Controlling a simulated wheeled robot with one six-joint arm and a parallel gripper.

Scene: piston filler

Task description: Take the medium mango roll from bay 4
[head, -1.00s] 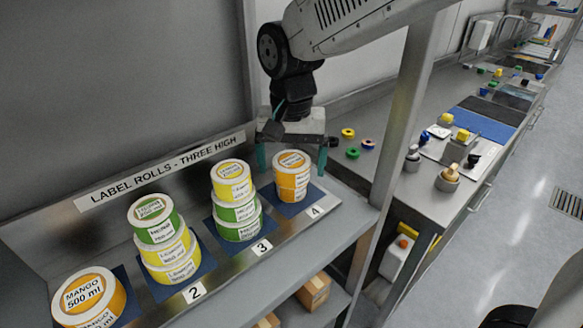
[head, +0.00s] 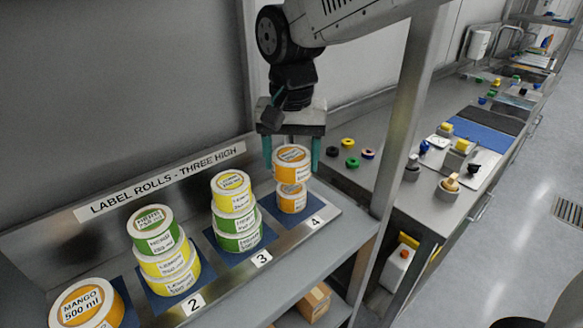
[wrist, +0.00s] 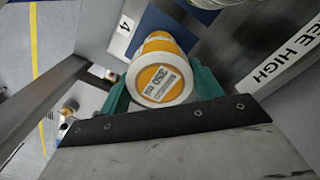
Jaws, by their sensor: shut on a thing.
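My gripper (head: 291,158) is over bay 4, pointing down, with its teal fingers shut on either side of an orange-and-white mango roll (head: 292,163). In the wrist view this held roll (wrist: 160,84) faces the camera between the fingers; its small print is hard to read. A smaller-looking orange roll (head: 291,199) stands below it on the blue mat of bay 4, and it also shows behind the held roll in the wrist view (wrist: 160,42). The held roll sits higher over the lower one; any gap between them is hard to tell.
Bay 3 (head: 262,258) holds a yellow roll over green rolls, close on the left. Bay 2 has a green roll (head: 152,225) over yellow ones. A large mango roll (head: 85,303) lies at far left. A metal post (head: 405,110) stands to the right.

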